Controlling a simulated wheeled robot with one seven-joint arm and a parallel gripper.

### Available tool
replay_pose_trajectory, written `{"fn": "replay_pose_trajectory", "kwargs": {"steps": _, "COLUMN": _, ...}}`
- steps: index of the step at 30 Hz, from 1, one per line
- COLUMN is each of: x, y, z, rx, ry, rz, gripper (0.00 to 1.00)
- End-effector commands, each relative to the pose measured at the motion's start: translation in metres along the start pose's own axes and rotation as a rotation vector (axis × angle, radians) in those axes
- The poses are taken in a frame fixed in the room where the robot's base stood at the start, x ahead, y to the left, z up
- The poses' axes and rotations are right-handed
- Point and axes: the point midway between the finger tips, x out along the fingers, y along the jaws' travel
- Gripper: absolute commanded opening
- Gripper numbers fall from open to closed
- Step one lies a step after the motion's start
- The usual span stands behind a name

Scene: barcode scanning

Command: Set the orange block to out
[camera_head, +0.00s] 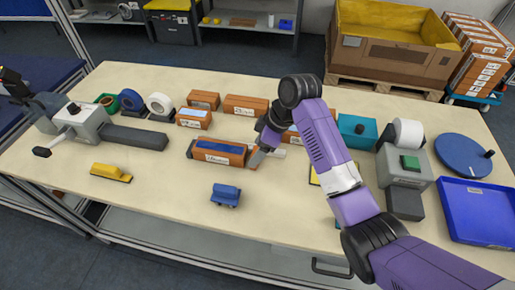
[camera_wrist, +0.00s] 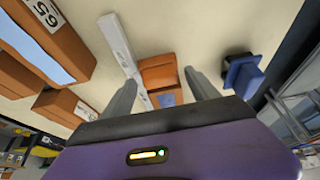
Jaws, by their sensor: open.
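In the wrist view a small orange block (camera_wrist: 158,72) lies on the table in the gap ahead of my gripper (camera_wrist: 160,88), with a finger on each side. A small blue-grey patch shows at its near end. It looks apart from both fingers. In the head view my gripper (camera_head: 258,156) is low over the middle of the table, beside the right end of a long orange-brown box with a dark blue top (camera_head: 218,150). Another orange box (camera_head: 291,136) is partly hidden behind my arm; I cannot tell which box matches the wrist view's block.
A white strip (camera_wrist: 118,42) lies left of the block in the wrist view, near a labelled orange box (camera_wrist: 45,40). A blue piece (camera_head: 226,195) and a yellow piece (camera_head: 111,172) stand in front. A blue tray (camera_head: 478,232) is at the right.

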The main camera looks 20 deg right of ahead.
Motion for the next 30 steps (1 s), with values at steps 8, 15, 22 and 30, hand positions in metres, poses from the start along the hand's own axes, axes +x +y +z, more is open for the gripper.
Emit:
{"fn": "replay_pose_trajectory", "kwargs": {"steps": 8, "x": 0.0052, "y": -0.0001, "z": 0.0003, "rx": 0.000, "ry": -0.001, "rz": 0.000, "gripper": 0.69}}
{"fn": "replay_pose_trajectory", "kwargs": {"steps": 15, "x": 0.0050, "y": -0.0001, "z": 0.0004, "rx": 0.000, "ry": -0.001, "rz": 0.000, "gripper": 0.36}}
{"fn": "replay_pose_trajectory", "kwargs": {"steps": 22, "x": 0.0049, "y": -0.0001, "z": 0.0003, "rx": 0.000, "ry": 0.000, "rz": 0.000, "gripper": 0.00}}
{"fn": "replay_pose_trajectory", "kwargs": {"steps": 30, "x": 0.0040, "y": -0.0001, "z": 0.0001, "rx": 0.001, "ry": 0.000, "rz": 0.000, "gripper": 0.00}}
